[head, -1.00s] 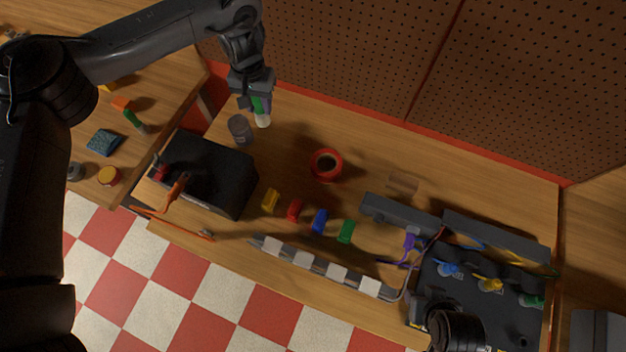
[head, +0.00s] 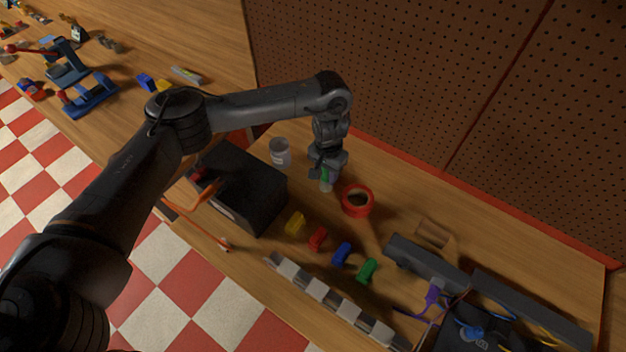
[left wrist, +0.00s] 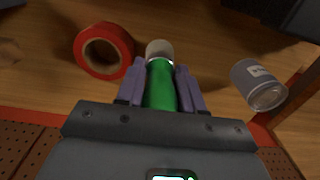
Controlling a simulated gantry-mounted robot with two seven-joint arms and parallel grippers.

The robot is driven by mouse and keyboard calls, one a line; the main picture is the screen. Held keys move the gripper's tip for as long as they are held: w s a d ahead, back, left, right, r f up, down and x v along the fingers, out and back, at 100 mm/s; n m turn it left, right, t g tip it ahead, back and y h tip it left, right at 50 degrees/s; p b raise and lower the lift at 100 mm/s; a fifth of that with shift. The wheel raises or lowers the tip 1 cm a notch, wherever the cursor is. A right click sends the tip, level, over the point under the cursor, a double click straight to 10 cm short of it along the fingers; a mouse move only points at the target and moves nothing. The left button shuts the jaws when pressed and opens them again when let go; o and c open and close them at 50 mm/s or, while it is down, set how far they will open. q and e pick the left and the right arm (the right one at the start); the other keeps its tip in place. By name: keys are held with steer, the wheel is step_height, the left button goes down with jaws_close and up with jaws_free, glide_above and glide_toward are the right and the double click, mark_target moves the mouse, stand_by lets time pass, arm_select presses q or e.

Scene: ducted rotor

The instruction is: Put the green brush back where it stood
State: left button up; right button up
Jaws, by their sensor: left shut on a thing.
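My left gripper (head: 326,174) is shut on the green brush (left wrist: 160,86), whose pale round end (left wrist: 159,48) sticks out past the purple-grey fingers in the left wrist view. In the head view the green brush (head: 325,180) hangs below the gripper, its pale end pointing down toward the bench. I cannot tell whether that end touches the wood. The gripper is between a grey cup (head: 280,152) on its left and a red ring-shaped roll (head: 357,201) on its right. My right gripper is not in view.
A black box (head: 243,190) with an orange-handled tool stands to the left. Yellow, red, blue (head: 341,253) and green (head: 367,270) small pieces stand in a row nearer the front. A small wooden block (head: 432,232) and grey rails lie right. A perforated brown board closes the back.

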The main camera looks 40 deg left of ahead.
arm_select(q)
steer(key=a+f, duration=0.1)
steer(key=f, duration=0.1)
steer(key=a+f+b, duration=0.1)
steer(key=a+f, duration=0.1)
steer(key=s+a+f+b, duration=0.1)
steer(key=f, duration=0.1)
steer(key=shift+a+f, duration=0.2)
steer(key=shift+f, duration=0.05)
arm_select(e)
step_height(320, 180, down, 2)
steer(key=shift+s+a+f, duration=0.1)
arm_select(q)
steer(key=shift+w+f, duration=0.1)
steer(key=shift+f, duration=0.05)
steer(key=shift+f, duration=0.15)
steer(key=o, duration=1)
steer(key=shift+o, duration=0.2)
